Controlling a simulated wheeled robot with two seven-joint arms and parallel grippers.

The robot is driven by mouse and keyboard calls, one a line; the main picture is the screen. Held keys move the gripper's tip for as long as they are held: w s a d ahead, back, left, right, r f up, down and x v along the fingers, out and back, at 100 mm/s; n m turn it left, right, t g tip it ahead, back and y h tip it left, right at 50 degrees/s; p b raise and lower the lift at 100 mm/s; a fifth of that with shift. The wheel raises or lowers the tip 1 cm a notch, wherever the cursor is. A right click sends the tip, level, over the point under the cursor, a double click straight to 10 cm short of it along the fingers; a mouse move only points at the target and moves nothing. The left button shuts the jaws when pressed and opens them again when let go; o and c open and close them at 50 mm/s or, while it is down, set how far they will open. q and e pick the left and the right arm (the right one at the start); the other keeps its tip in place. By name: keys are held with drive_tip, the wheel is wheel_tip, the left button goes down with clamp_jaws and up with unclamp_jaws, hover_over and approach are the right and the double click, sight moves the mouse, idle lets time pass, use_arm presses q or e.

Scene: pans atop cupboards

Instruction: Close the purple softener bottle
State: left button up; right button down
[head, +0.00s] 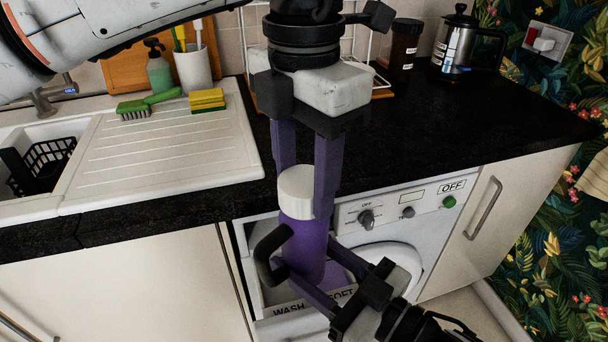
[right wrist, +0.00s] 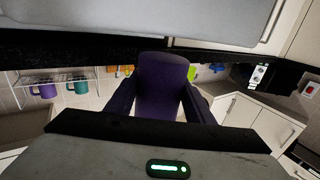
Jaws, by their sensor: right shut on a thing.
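The purple softener bottle (head: 304,250) stands about upright in the head view, in front of the washing machine, with a white cap (head: 297,193) at its top. A dark curved handle shows at its left. My right gripper (head: 301,276) comes from the lower right and is shut on the bottle's lower body. In the right wrist view the bottle (right wrist: 161,85) sits between the fingers. My left gripper (head: 307,190) points down from above, its purple fingers around the cap. One finger is partly hidden behind the cap, so I cannot tell whether they grip it.
An open detergent drawer (head: 286,311) marked WASH and SOFT lies below the bottle. The washing machine (head: 418,208) is behind, under a black worktop (head: 470,125).

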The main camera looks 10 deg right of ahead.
use_arm(q)
drive_tip(key=o, duration=1.2)
drive_tip(key=shift+o, duration=0.2)
drive_tip(key=shift+r, duration=0.1)
wheel_tip(320, 180, up, 12)
